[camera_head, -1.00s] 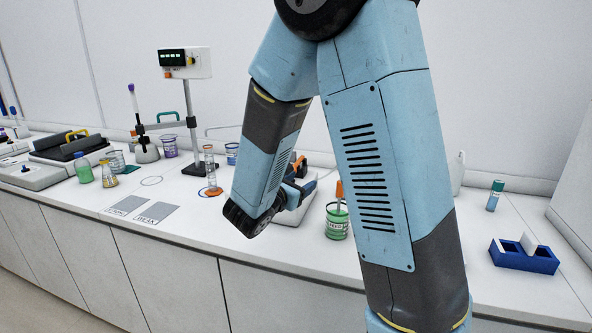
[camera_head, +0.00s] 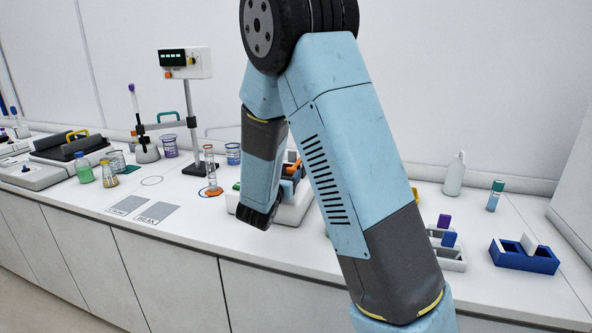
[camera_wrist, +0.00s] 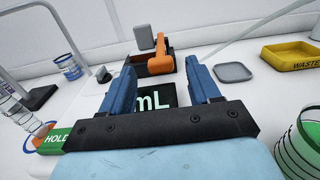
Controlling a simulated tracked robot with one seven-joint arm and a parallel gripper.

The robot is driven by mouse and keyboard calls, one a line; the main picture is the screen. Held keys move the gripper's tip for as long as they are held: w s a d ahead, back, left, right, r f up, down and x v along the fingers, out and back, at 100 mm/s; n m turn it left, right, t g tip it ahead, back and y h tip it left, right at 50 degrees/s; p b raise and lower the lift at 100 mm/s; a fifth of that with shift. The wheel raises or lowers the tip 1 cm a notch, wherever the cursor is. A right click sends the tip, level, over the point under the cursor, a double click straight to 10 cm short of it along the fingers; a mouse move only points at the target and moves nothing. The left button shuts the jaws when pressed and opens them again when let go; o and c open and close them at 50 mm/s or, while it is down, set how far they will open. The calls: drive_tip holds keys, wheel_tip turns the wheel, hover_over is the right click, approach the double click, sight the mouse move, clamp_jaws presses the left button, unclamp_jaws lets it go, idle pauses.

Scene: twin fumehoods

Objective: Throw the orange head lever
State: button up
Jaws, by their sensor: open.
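The orange head lever (camera_wrist: 160,54) stands ahead of my gripper in the wrist view, beside a dark box-like part with an orange edge. In the head view a bit of orange (camera_head: 292,167) shows behind my arm, mostly hidden. My gripper (camera_wrist: 162,84) is open, with its two blue fingers apart and nothing between them. The lever shows beyond the fingertips, apart from them. A dark panel marked "mL" (camera_wrist: 153,101) and a green "HOLD" label (camera_wrist: 52,140) lie below the gripper. The white device body (camera_head: 291,211) shows partly behind my wrist in the head view.
A yellow WASTE tray (camera_wrist: 293,56) and a grey dish (camera_wrist: 233,72) lie at the right of the wrist view. A glass cylinder (camera_head: 211,170) stands left of the device; a blue rack (camera_head: 524,260) sits right.

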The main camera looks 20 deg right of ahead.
sight(291, 170)
drive_tip(key=shift+x, duration=2.35)
drive_tip(key=shift+c, duration=0.2)
clamp_jaws()
